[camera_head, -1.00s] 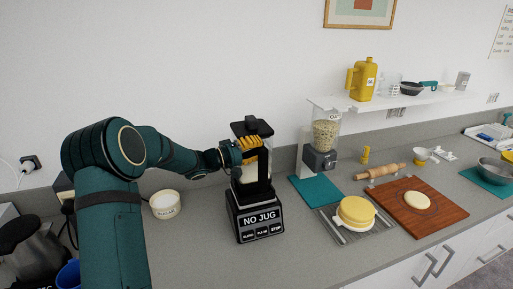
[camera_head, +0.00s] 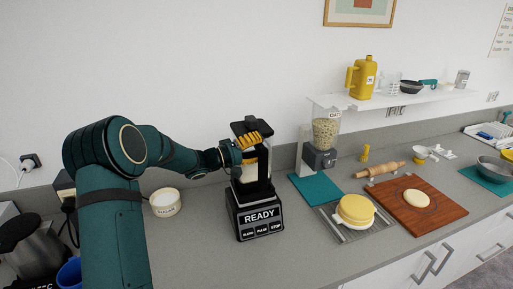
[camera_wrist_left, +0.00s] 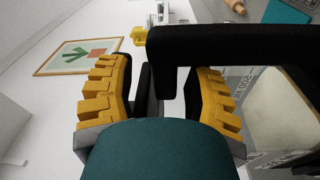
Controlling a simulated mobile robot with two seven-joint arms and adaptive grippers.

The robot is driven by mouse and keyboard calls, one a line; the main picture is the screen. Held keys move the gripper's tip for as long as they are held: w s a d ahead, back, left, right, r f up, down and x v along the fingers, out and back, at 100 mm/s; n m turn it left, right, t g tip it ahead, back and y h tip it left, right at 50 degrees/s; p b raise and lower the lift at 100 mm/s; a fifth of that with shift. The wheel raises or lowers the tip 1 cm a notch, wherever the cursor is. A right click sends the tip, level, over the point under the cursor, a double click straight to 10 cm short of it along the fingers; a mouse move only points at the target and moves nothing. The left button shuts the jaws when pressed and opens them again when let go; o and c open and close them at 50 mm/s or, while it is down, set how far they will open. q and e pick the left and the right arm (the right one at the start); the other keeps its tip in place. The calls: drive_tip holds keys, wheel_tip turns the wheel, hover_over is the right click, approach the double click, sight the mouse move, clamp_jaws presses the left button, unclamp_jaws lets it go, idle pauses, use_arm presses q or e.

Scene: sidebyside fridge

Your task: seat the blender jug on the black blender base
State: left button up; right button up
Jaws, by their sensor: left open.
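The blender jug (camera_head: 248,174), clear with a black lid and handle and pale contents, stands upright on the black blender base (camera_head: 240,205). The base's display reads READY. My left gripper (camera_head: 248,151) is at the jug's handle, its yellow fingers open. In the left wrist view, the open fingers of my left gripper (camera_wrist_left: 162,95) are on either side of the black handle (camera_wrist_left: 230,45), with the clear jug wall (camera_wrist_left: 278,110) to the right. Contact between fingers and handle cannot be told. My right gripper is not in view.
A white bowl (camera_head: 165,203) is left of the base. An oat dispenser (camera_head: 325,135), a teal mat (camera_head: 315,189), a rack with a yellow-topped stack (camera_head: 355,210) and a wooden board (camera_head: 440,207) are to the right. A shelf (camera_head: 400,98) hangs above. The counter in front is clear.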

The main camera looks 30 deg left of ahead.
use_arm(q)
drive_tip(key=shift+f, duration=0.2)
drive_tip(key=shift+s+a, duration=0.4)
drive_tip(key=shift+s, duration=0.1)
drive_tip(key=v, duration=1)
drive_tip(key=shift+s+a+r, duration=0.15)
drive_tip(key=shift+s, duration=0.2)
